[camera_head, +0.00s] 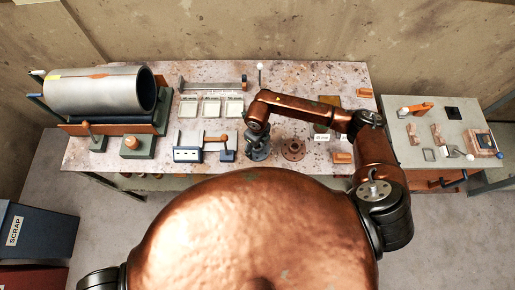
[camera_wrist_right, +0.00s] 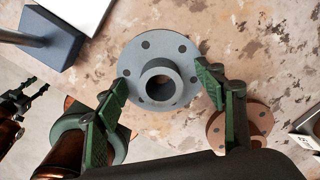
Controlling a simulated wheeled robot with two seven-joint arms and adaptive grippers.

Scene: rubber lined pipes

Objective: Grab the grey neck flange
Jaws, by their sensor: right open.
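The grey neck flange (camera_wrist_right: 158,75) lies flat on the worn bench top in the right wrist view, with its raised neck and bore facing up and bolt holes around its rim. In the head view the grey flange (camera_head: 261,154) is partly hidden under my right gripper (camera_head: 255,143). In the wrist view the right gripper (camera_wrist_right: 165,83) has its green fingers apart, one on each side of the flange's neck in the picture. Nothing is held; the exact height above the flange is unclear. What looks like my left gripper (camera_wrist_right: 27,92) shows small at the wrist view's left edge, its jaw state unclear.
A rusty brown flange (camera_head: 293,149) lies just right of the grey one. A blue block tool (camera_head: 227,154) and a white-and-blue holder (camera_head: 188,154) stand to the left. A large metal pipe (camera_head: 95,92) rests on a cradle at the bench's left end.

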